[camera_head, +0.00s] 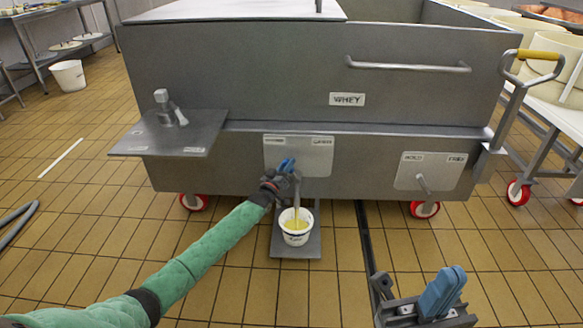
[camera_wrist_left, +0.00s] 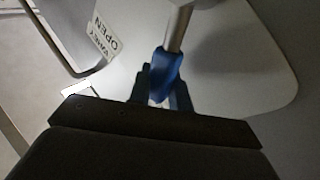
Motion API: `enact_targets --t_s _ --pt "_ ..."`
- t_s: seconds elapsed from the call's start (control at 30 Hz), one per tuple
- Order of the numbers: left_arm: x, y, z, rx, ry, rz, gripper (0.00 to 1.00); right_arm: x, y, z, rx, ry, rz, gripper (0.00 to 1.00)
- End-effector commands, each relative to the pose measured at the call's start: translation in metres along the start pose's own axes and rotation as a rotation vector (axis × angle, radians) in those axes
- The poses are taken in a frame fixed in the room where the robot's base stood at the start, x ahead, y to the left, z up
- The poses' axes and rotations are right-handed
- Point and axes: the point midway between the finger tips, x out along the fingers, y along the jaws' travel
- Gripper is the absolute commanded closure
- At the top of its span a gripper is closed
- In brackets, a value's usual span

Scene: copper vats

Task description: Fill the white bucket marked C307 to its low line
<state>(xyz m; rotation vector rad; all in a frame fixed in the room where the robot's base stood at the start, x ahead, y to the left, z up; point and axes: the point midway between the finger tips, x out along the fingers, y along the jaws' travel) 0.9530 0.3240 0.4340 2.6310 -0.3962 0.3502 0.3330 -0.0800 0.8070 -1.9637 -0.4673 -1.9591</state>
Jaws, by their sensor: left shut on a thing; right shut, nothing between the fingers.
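The white bucket (camera_head: 297,238) stands upright on a grey platform (camera_head: 282,246) in front of the steel vat (camera_head: 230,75). Pale yellow liquid (camera_head: 295,220) shows inside it, and a pale upright streak enters its mouth from above. Its blue marking is too small to read. My left gripper (camera_head: 287,166) is above the bucket at a pale valve plate (camera_head: 315,150). My right gripper (camera_head: 431,298) is shut and empty at the lower right.
A label reading OPEN (camera_wrist_left: 106,38) shows in the left wrist view. A second valve plate (camera_head: 432,165) with a lever is on the vat's right. A steel side shelf (camera_head: 170,140) juts out left. Another white bucket (camera_head: 68,75) stands far left. The left floor is mostly clear.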

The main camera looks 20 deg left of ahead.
Motion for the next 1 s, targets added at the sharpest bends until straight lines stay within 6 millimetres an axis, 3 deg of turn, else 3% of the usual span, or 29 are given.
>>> enact_targets --t_s 0.2,0.8,0.83,0.9,1.0 --pt "-0.0049 -0.0070 0.0018 -0.075 0.049 -0.005 1.00 -0.0100 -0.0019 0.0008 -0.006 -0.015 -0.006 1.00" --pt "-0.0070 -0.0107 0.0007 -0.107 0.071 -0.007 1.00 -0.0084 -0.0019 0.0022 -0.006 -0.008 -0.017 1.00" --pt "-0.0070 -0.0108 0.0008 -0.107 0.071 -0.008 0.74 -0.0083 -0.0019 0.0022 -0.006 -0.007 -0.017 1.00" --pt "-0.0069 -0.0106 0.0008 -0.107 0.071 -0.007 0.61 -0.0084 -0.0019 0.0021 -0.006 -0.007 -0.017 1.00" --pt "-0.0066 -0.0101 0.0008 -0.107 0.071 -0.007 0.61 -0.0084 -0.0019 0.0020 -0.006 -0.007 -0.017 1.00"
